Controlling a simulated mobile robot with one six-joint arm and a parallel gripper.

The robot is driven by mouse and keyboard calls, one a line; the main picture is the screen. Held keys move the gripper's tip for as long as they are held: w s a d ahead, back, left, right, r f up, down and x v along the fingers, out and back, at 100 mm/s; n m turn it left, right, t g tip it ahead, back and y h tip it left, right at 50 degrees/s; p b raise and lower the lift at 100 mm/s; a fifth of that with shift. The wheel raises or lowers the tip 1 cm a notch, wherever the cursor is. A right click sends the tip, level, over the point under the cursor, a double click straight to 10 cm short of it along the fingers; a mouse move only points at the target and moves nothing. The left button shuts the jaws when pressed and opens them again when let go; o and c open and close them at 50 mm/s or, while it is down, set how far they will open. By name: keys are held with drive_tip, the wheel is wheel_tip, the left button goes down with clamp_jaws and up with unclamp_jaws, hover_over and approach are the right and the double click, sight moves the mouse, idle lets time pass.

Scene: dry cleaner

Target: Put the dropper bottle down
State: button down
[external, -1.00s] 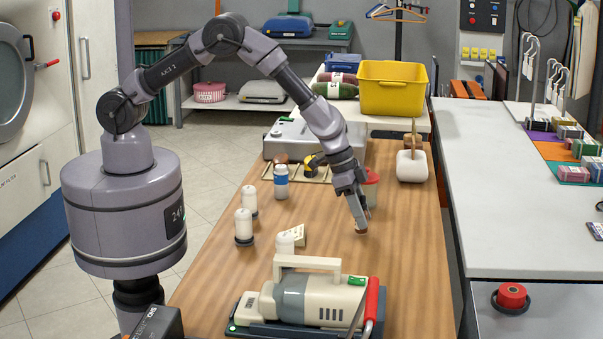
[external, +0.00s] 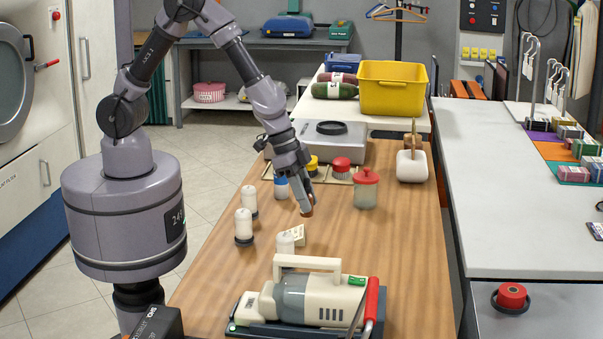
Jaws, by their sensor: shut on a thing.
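My gripper (external: 304,198) is over the wooden table (external: 400,250), pointing down and tilted, with its fingers closed. A small brown piece shows at its fingertips; I take it to be the dropper bottle (external: 308,212), mostly hidden by the fingers. The held bottle seems to be above the table, but the gap is hard to judge from here.
White bottles (external: 244,226) and a blue-and-white bottle (external: 281,187) stand left of my gripper. A red-lidded jar (external: 366,190) stands behind right. A handled machine (external: 310,297) fills the front. A yellow tub (external: 392,88) is far back.

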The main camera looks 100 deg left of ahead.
drive_tip(key=w+d+r+m+h+p, duration=0.1)
drive_tip(key=w+d+r+m+p, duration=0.1)
drive_tip(key=w+d, duration=0.6)
drive_tip(key=w+d+r+m+h+p, duration=0.1)
drive_tip(key=w+d+r+m+p, duration=0.3)
drive_tip(key=d, duration=0.6)
drive_tip(key=shift+n+g+y, duration=0.3)
drive_tip(key=shift+n+g, duration=0.1)
drive_tip(key=shift+n, duration=0.3)
drive_tip(key=f+b, duration=0.1)
drive_tip(key=f, duration=0.3)
drive_tip(key=w+f+b, duration=0.1)
drive_tip(key=f+b, duration=0.1)
drive_tip(key=f, duration=0.1)
drive_tip(key=f+b, duration=0.2)
drive_tip(key=f, duration=0.2)
drive_tip(key=shift+w+d+f, duration=0.1)
drive_tip(key=shift+w+f, duration=0.15)
drive_tip(key=shift+f, duration=0.1)
drive_tip(key=shift+r, duration=0.15)
drive_tip(key=shift+f+b, duration=0.25)
drive_tip(key=shift+b, duration=0.1)
drive_tip(key=c, duration=1.1)
unclamp_jaws()
drive_tip(key=shift+r, duration=0.1)
